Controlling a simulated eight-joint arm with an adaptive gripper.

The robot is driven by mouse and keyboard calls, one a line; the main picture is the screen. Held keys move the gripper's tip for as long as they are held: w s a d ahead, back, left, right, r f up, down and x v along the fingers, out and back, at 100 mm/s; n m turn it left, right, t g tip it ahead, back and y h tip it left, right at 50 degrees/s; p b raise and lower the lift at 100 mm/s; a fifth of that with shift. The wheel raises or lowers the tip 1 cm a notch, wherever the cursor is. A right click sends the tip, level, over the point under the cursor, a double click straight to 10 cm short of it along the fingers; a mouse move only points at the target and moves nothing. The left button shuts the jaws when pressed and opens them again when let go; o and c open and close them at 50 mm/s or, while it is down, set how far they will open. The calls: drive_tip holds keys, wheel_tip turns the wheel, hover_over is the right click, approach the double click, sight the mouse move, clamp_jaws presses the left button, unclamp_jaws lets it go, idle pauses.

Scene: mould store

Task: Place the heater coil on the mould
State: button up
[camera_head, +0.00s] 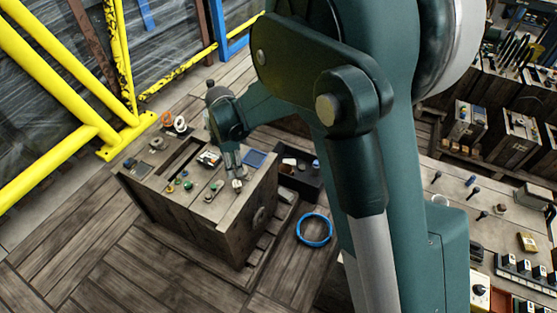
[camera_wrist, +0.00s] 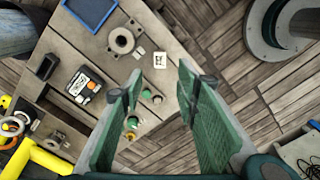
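The mould (camera_head: 225,215) seems to be the large worn block on the floor, with a long slot in its top; its top also shows in the wrist view (camera_wrist: 150,22). A white ring (camera_head: 180,124), perhaps the heater coil, lies beside an orange ring (camera_head: 167,119) at the block's far edge. The white ring is at the left edge of the wrist view (camera_wrist: 12,126). A grey ring (camera_wrist: 122,41) lies flat near a blue tray, so I cannot tell surely which is the coil. My gripper (camera_wrist: 158,88) is open and empty above the block's top.
Yellow rails (camera_head: 60,80) stand left.

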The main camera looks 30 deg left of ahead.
idle(0.3)
drive_tip(key=w+d+r+m+t+y, duration=0.1)
drive_tip(key=w+d+r+m, duration=0.25)
drive_tip(key=d+r, duration=0.45)
drive_tip(key=w+d+r+m, duration=0.35)
drive_tip(key=d+r, duration=0.25)
drive_tip(key=d, duration=0.4)
drive_tip(key=w+d+r+m+t, duration=0.1)
drive_tip(key=d+r+m, duration=0.25)
drive_tip(key=d, duration=0.65)
drive_tip(key=d+r+m+t, duration=0.1)
drive_tip(key=d+r+m, duration=0.1)
drive_tip(key=d+r, duration=0.5)
drive_tip(key=s+d+m+t, duration=0.1)
drive_tip(key=s+d+m, duration=0.3)
drive_tip(key=d, duration=0.7)
drive_tip(key=s+d+m+t, duration=0.1)
drive_tip(key=s+d+m, duration=0.4)
drive_tip(key=d, duration=0.6)
drive_tip(key=s+d+r+m+t+h, duration=0.1)
drive_tip(key=s+d+m, duration=0.4)
drive_tip(key=d, duration=0.6)
drive_tip(key=shift+s+d+t, duration=0.2)
drive_tip(key=shift+s+t, duration=0.4)
drive_tip(key=shift+s, duration=0.25)
